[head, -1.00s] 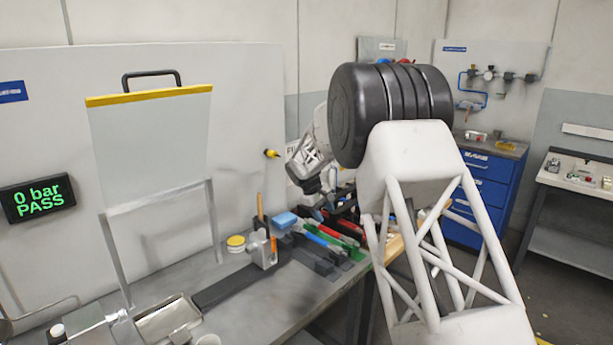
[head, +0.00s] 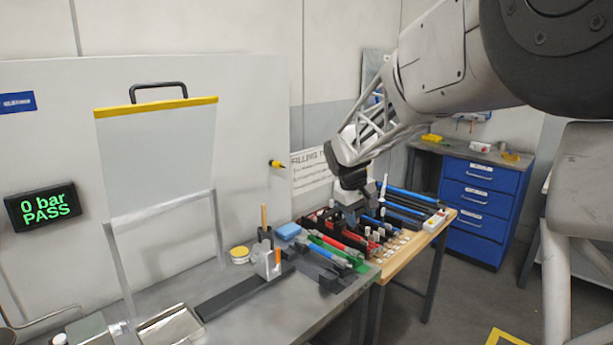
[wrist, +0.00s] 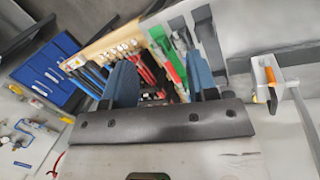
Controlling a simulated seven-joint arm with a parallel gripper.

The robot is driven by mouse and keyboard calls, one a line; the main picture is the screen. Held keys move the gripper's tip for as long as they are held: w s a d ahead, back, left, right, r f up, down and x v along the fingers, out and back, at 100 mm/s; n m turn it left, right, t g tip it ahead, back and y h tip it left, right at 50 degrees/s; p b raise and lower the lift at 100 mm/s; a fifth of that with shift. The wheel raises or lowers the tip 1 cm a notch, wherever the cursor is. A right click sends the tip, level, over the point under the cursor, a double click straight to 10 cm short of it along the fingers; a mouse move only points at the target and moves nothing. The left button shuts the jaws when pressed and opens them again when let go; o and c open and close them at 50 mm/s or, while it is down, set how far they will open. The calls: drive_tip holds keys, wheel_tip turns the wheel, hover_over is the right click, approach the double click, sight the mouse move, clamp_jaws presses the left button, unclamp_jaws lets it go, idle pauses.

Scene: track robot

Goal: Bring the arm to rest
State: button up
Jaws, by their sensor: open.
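My gripper shows in the wrist view (wrist: 163,88) with two blue fingers spread well apart and nothing between them. In the head view my gripper (head: 355,190) hangs at the end of my arm, in front of the back wall and above the rack area of the wooden table. Its fingertips are hard to make out there. My arm reaches in from the upper right of the head view. The space below the fingers holds red, black and green tools, apart from the fingers as far as I can tell.
A wooden table (head: 440,222) carries several coloured tools. A grey bench (head: 225,290) holds a blue sponge (head: 288,231), a yellow-lidded tin (head: 239,255) and a clear guard (head: 157,155) with a yellow edge. A display (head: 42,206) reads "0 bar PASS". A blue drawer cabinet (head: 478,205) stands behind.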

drive_tip(key=s+d+r+m+y, duration=0.1)
drive_tip(key=s+d+r, duration=0.1)
drive_tip(key=s, duration=0.9)
drive_tip(key=s+d+r+m, duration=0.2)
drive_tip(key=s, duration=1)
drive_tip(key=s+f+m+t+y, duration=0.1)
drive_tip(key=s+f, duration=0.1)
drive_tip(key=s, duration=0.8)
drive_tip(key=s+f+m, duration=0.1)
drive_tip(key=s+f, duration=0.2)
drive_tip(key=s, duration=0.7)
drive_tip(key=shift+f+t+y, duration=0.15)
drive_tip(key=shift+t+y, duration=0.25)
drive_tip(key=shift+d, duration=0.1)
